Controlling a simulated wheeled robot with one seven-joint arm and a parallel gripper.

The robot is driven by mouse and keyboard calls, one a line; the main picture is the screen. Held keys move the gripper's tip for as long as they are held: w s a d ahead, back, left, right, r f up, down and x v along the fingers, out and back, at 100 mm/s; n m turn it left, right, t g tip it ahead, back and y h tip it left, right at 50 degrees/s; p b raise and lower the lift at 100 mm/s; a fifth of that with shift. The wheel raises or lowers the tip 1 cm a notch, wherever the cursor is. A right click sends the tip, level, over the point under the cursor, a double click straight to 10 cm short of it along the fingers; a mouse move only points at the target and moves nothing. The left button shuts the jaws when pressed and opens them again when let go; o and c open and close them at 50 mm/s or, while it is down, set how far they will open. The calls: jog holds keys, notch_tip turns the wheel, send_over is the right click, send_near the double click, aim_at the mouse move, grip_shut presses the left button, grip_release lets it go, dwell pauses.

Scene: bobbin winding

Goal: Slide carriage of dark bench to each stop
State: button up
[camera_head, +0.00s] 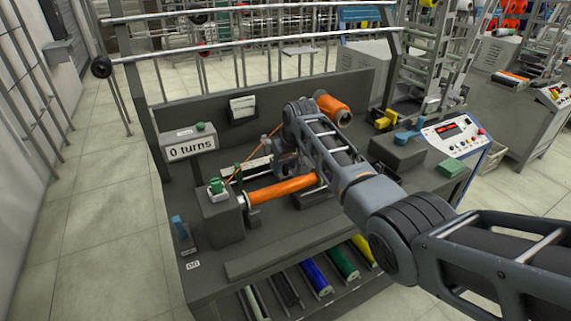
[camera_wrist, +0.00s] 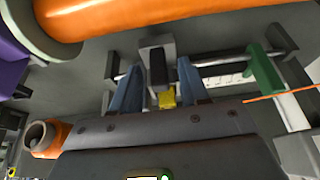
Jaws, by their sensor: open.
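The dark bench (camera_head: 225,262) carries an orange bobbin (camera_head: 283,189) and a rail behind it. In the wrist view, the bobbin (camera_wrist: 150,22) crosses the top and the rail (camera_wrist: 215,82) runs behind a block with a dark top (camera_wrist: 157,66), apparently the carriage's grip. My gripper (camera_wrist: 158,74) is open, its two blue-grey fingers on either side of this block; contact is unclear. A yellow piece (camera_wrist: 167,100) sits just below it. A green stop (camera_wrist: 262,72) stands to the right, apart from the fingers. In the head view, my arm hides the carriage.
An orange thread (camera_head: 262,142) slants above the bench. An orange spool (camera_head: 333,109), a yellow part (camera_head: 384,120) and a control panel (camera_head: 455,132) stand to the right. Coloured rolls (camera_head: 317,277) lie below the front edge.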

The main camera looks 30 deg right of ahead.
jog(key=v, duration=0.7)
jog(key=shift+s+r, duration=0.2)
jog(key=shift+r, duration=0.1)
jog(key=shift+s, duration=0.1)
dwell(0.3)
